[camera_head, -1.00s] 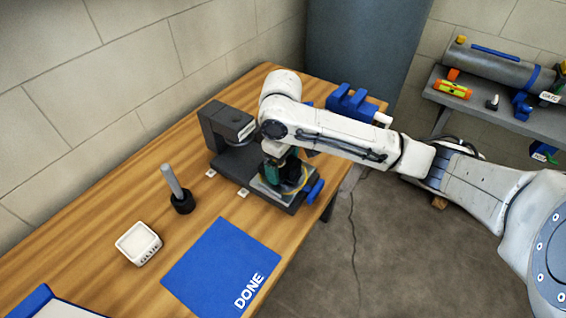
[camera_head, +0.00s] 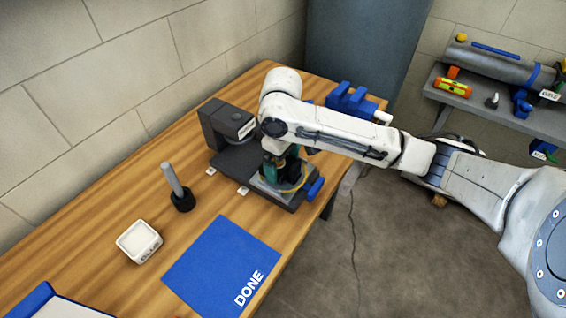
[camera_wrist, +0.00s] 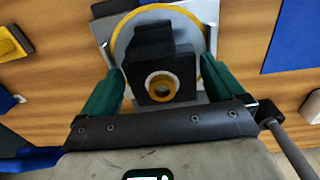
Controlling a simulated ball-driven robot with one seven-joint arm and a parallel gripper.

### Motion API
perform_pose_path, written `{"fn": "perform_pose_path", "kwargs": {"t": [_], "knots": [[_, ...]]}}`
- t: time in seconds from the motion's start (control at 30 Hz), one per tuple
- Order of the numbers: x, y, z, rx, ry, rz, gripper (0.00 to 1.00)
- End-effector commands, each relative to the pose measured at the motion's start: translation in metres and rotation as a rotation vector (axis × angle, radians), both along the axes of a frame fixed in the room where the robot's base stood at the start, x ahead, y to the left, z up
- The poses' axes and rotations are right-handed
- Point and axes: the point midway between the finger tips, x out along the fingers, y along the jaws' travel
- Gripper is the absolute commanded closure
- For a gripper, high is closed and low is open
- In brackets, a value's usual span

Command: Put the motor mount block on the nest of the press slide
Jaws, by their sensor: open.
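The black motor mount block (camera_wrist: 148,42), with a brass-ringed bore on its near face, sits within the yellow ring of the nest (camera_wrist: 117,36) in the wrist view. The nest lies on the light grey plate of the press slide (camera_wrist: 211,14). My gripper (camera_wrist: 162,72) is open, with its green fingers on both sides of the block and a narrow gap showing at each. In the head view, my gripper (camera_head: 281,160) is above the slide end of the dark press (camera_head: 226,125), and partly hides the block and nest.
A blue DONE mat (camera_head: 220,265), a white GLUE dish (camera_head: 139,241) and a grey rod in a black base (camera_head: 173,181) are on the wooden table. A blue fixture (camera_head: 352,102) stands behind my arm. A blue handle (camera_head: 315,189) sticks out from the press base.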

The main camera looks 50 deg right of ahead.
Motion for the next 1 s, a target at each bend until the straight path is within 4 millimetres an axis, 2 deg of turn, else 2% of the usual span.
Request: {"fn": "perform_pose_path", "kwargs": {"t": [0.4, 0.5, 0.7, 1.0], "knots": [[0.0, 0.0, 0.083, -0.006, -0.002, 0.003, 0.05], [0.0, 0.001, 0.096, -0.004, 0.0, 0.003, 0.05], [0.0, 0.002, 0.111, -0.001, 0.0, 0.002, 0.05], [0.0, 0.003, 0.112, 0.0, 0.001, 0.001, 0.05]]}}
